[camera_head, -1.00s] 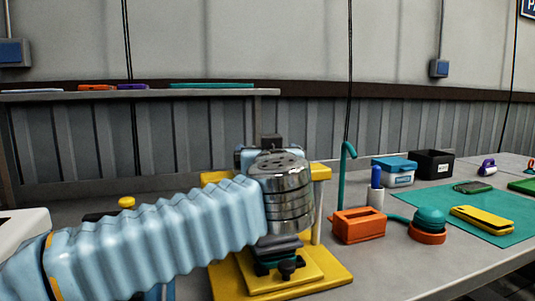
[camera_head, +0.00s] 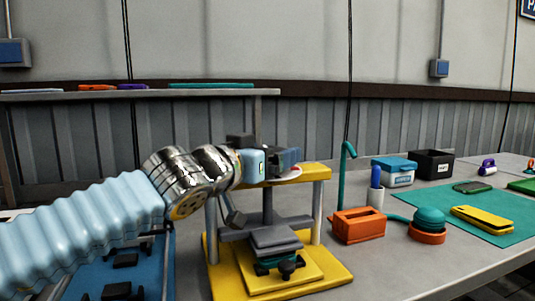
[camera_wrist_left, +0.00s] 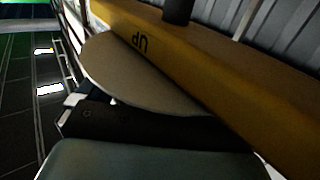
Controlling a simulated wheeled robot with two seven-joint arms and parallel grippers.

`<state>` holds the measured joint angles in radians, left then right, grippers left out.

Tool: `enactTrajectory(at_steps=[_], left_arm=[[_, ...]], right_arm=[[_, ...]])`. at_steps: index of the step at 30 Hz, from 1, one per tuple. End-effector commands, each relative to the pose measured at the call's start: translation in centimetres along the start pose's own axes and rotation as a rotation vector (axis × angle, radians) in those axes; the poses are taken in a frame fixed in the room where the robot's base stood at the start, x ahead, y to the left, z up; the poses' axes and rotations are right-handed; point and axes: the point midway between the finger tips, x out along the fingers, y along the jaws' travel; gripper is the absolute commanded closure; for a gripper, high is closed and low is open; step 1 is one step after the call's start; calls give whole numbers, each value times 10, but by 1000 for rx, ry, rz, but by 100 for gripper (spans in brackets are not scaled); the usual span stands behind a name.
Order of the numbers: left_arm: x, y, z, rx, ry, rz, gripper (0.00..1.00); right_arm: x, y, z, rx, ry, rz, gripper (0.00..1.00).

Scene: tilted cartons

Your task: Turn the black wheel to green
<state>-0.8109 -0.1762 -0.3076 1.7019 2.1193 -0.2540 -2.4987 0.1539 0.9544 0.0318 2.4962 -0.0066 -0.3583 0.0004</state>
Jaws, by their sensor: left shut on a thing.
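A yellow press-like stand (camera_head: 318,176) stands on the table, with a grey block on a plate under its top beam. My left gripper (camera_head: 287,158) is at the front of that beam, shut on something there. A pale disc with a reddish edge (camera_head: 292,172) shows just below the fingers. In the left wrist view a pale disc (camera_wrist_left: 128,75) lies against the yellow beam (camera_wrist_left: 215,70), which bears the letters "UP". A dark part (camera_wrist_left: 150,130) is between the disc and the grey-green surface nearest the camera. The black wheel is mostly hidden by my gripper. My right gripper is not in view.
An orange box (camera_head: 358,227), a teal hook post (camera_head: 345,190) and an orange-teal dome (camera_head: 429,222) stand right of the stand. Farther right are a green mat (camera_head: 480,228), a blue-lidded box (camera_head: 393,172) and a black bin (camera_head: 433,163).

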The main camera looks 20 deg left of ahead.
Motion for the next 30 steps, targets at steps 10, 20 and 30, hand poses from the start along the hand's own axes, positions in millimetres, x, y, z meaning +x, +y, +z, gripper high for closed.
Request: enactTrajectory(at_steps=[10, 20, 30], left_arm=[[-1, -1, -5, 0, 11, 37, 36], [-1, -1, -5, 0, 11, 36, 36], [-5, -1, -3, 0, 5, 37, 0]], right_arm=[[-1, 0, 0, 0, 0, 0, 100], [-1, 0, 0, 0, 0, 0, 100], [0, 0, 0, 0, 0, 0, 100]])
